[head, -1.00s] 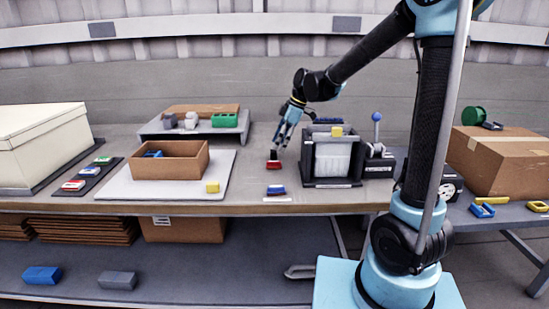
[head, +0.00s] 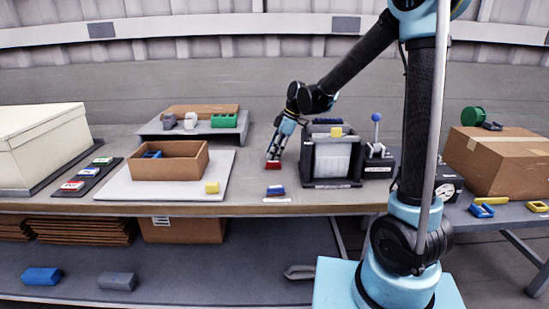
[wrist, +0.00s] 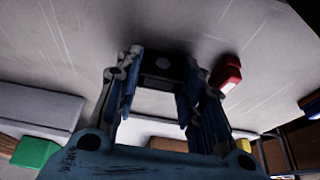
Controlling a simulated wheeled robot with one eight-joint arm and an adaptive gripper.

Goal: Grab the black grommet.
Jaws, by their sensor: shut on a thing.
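The black grommet (wrist: 164,68) shows in the wrist view as a dark piece with a pale spot in its middle, between my fingertips. My gripper (wrist: 162,78) is shut on it. In the head view my gripper (head: 274,156) points down at the table, just behind the red block, and hides the grommet there. I cannot tell whether the grommet still touches the table.
A red block (head: 273,165) lies close beside my fingers; it also shows in the wrist view (wrist: 228,76). A blue block (head: 275,190) lies nearer the table's front edge. A dark bin (head: 331,160) stands to the right, an open cardboard box (head: 172,172) to the left.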

